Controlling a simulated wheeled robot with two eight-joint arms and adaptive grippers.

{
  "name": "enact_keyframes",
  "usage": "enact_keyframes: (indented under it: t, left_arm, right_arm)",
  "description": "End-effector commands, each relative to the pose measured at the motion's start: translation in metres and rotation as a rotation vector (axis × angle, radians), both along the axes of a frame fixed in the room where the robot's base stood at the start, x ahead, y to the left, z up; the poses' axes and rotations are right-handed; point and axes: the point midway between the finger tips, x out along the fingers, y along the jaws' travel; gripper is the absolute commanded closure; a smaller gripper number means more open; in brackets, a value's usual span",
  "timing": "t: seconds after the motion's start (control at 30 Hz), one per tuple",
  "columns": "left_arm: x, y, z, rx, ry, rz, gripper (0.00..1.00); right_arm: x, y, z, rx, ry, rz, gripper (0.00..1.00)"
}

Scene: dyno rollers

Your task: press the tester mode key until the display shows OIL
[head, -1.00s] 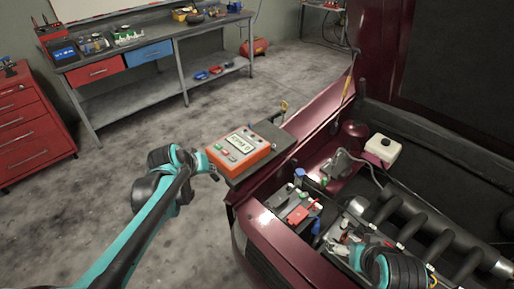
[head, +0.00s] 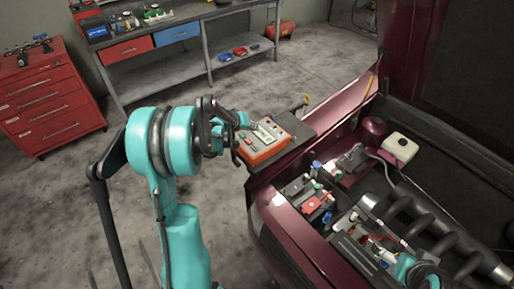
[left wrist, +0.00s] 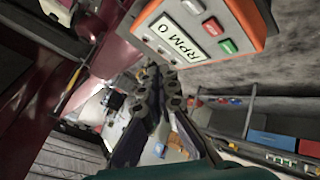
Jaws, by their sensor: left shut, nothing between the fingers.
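The tester (head: 264,142) is an orange and grey box on a dark ledge at the car's front corner. In the left wrist view the tester (left wrist: 205,30) shows a display (left wrist: 174,36) that reads RPM 0. Beside the display are a green key (left wrist: 228,46), a red key (left wrist: 211,26) and a pale key (left wrist: 191,6). My left gripper (head: 246,121) is shut and empty at the tester's left side, close to its top face. Its fingers (left wrist: 160,78) also show in the left wrist view.
The maroon car's front edge (head: 300,240) and engine hoses (head: 430,235) lie to the right. A workbench (head: 180,70) and a red tool cabinet (head: 50,100) stand at the back left. The grey floor between is clear.

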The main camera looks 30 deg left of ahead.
Motion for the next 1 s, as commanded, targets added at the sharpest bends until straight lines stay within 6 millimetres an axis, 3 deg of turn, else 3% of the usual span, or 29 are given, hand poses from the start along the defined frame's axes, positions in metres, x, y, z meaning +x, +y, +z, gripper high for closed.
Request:
enact_keyframes:
  t: [0.27, 0.8, 1.0]
  left_arm:
    - [0.0, 0.0, -0.01, 0.001, 0.0, -0.001, 1.0]
    - [0.0, 0.0, -0.081, 0.001, 0.0, -0.001, 1.0]
    - [0.0, 0.0, -0.089, 0.001, 0.0, -0.001, 1.0]
  right_arm:
    - [0.0, 0.0, -0.008, 0.0, 0.0, 0.0, 0.0]
    - [0.0, 0.0, -0.058, 0.0, 0.0, 0.0, 0.0]
    - [0.0, 0.0, -0.065, 0.0, 0.0, 0.0, 0.0]
